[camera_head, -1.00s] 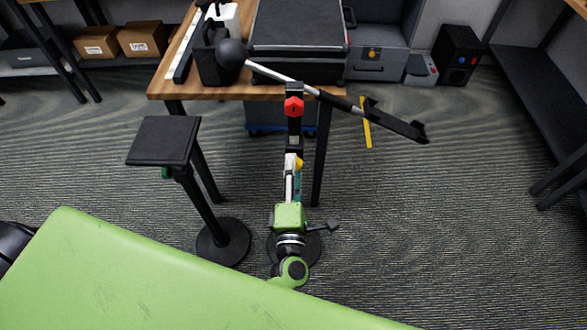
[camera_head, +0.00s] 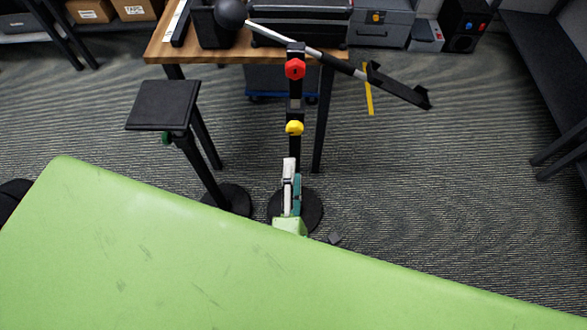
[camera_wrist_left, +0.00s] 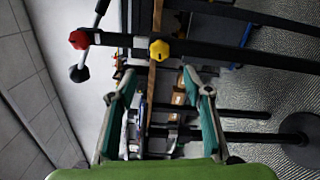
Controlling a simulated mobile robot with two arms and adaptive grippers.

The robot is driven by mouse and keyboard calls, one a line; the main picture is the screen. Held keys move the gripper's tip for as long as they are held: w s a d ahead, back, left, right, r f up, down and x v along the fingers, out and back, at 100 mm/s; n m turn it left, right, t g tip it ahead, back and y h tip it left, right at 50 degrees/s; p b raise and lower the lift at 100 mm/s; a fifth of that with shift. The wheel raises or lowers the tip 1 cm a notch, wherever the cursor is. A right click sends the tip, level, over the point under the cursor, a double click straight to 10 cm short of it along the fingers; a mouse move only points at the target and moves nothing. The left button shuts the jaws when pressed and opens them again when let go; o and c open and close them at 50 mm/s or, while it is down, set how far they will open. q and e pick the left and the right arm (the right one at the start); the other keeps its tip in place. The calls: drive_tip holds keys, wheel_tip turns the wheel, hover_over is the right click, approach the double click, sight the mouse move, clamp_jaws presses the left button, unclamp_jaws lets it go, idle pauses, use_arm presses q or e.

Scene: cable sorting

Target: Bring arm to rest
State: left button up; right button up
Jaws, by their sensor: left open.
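My left gripper (camera_head: 292,170) shows in the head view just above the edge of my green body, which hides its wrist. Its white and teal fingers overlap the lower part of a black stand in the picture. In the left wrist view the gripper (camera_wrist_left: 160,75) has its two teal-lined fingers spread wide with nothing held between them. My right gripper is in neither view.
The black stand has a red knob (camera_head: 295,68), a yellow knob (camera_head: 295,128) and a slanted boom (camera_head: 400,86). A small black platform (camera_head: 165,104) stands to its left. Behind is a wooden table (camera_head: 200,52). Open carpet (camera_head: 440,170) lies to the right.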

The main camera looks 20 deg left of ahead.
use_arm(q)
drive_tip(key=s+d+f+m+g+h, duration=0.2)
drive_tip(key=s+f+m+g+h, duration=0.2)
drive_tip(key=f+m, duration=0.8)
drive_tip(key=s+d+f+m+g+h, duration=0.1)
drive_tip(key=s+f+m+g+h, duration=0.3)
drive_tip(key=f, duration=1.4)
drive_tip(key=s+a+f+m+g+y, duration=0.1)
drive_tip(key=s+a+f+m+g, duration=0.3)
drive_tip(key=s+a+f, duration=0.3)
drive_tip(key=s+a+f+m+g+y, duration=0.2)
drive_tip(key=s+a+f+m+g, duration=0.2)
drive_tip(key=s, duration=1.1)
drive_tip(key=a+f+m, duration=0.2)
drive_tip(key=a+f, duration=0.2)
drive_tip(key=f, duration=0.1)
drive_tip(key=shift+s+a, duration=0.15)
